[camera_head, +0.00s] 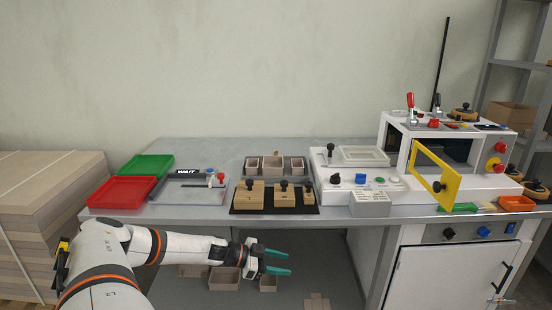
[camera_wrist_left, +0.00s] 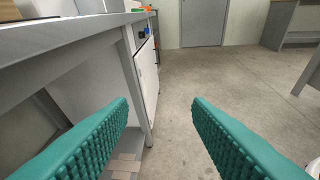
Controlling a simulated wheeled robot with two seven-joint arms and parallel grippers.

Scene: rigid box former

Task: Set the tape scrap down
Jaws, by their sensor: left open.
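My left gripper (camera_head: 289,263) is in front of the workbench, with its teal fingers pointing right, and appears below the level of the bench's front edge in the head view. In the left wrist view its two ribbed fingers (camera_wrist_left: 160,108) stand wide apart with nothing between them. Bare concrete floor and the bench's white cabinet show beyond them. I cannot make out a tape scrap in either view. My right gripper is not in view.
The workbench (camera_head: 225,150) carries a red tray (camera_head: 122,191), a green tray (camera_head: 148,167), wooden blocks on a black base (camera_head: 274,211) and a white machine with an open yellow door (camera_head: 434,178). Cardboard (camera_head: 45,200) is stacked at left.

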